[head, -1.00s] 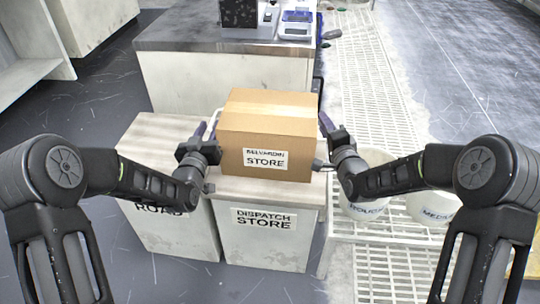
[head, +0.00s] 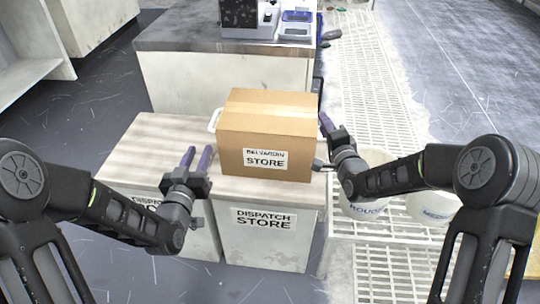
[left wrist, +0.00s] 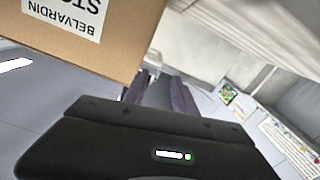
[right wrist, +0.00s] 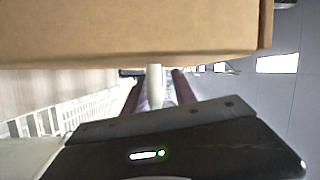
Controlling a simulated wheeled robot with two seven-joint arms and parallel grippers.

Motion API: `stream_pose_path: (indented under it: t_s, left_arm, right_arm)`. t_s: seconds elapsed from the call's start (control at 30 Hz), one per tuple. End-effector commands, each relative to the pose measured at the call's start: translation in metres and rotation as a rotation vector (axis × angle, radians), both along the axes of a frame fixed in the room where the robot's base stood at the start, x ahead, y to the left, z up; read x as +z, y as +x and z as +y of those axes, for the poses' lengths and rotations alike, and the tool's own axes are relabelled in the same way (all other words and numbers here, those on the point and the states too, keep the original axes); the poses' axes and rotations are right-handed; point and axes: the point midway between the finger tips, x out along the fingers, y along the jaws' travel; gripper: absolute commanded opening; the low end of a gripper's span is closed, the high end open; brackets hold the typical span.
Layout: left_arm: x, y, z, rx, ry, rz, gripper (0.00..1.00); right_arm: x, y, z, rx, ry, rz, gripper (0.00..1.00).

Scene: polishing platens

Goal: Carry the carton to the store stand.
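The brown carton (head: 265,128) with a label reading STORE rests on the stand marked DISPATCH STORE (head: 305,200). A white handle (head: 213,121) stands out from its left side. My left gripper (head: 196,154) is open and empty, left of the carton and apart from the handle. In the left wrist view the carton (left wrist: 60,50) fills the upper left. My right gripper (head: 326,124) is at the carton's right side. In the right wrist view its fingers stand open on either side of a white handle (right wrist: 155,84), with gaps showing, below the carton (right wrist: 130,30).
A second stand (head: 150,150), its label partly hidden by my left arm, adjoins on the left. A bench (head: 180,40) with instruments stands behind. A white grated platform (head: 370,85) with round tubs (head: 425,207) lies to the right.

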Motion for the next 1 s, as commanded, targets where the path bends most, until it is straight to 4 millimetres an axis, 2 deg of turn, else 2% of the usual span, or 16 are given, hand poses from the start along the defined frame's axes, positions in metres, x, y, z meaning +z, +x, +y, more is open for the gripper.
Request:
stream_pose_path:
  t_s: [0.13,0.27,0.7,0.8,1.0]
  left_arm:
    - [0.0,0.0,0.0,0.0,0.0,0.0,0.33]
    - [0.0,0.0,0.0,0.0,0.0,0.0,0.33]
    - [0.0,0.0,0.0,0.0,0.0,0.0,0.33]
    - [0.0,0.0,0.0,0.0,0.0,0.0,0.33]
    - [0.0,0.0,0.0,0.0,0.0,0.0,0.33]
  right_arm:
    - [0.001,-0.006,-0.002,-0.001,0.0,0.0,0.33]
    - [0.002,-0.022,-0.006,-0.001,0.0,0.001,0.33]
    - [0.007,-0.103,-0.023,-0.001,0.0,0.001,0.33]
    - [0.008,-0.113,-0.025,-0.001,0.0,0.0,0.33]
    - [0.008,-0.117,-0.026,0.0,0.0,0.0,0.33]
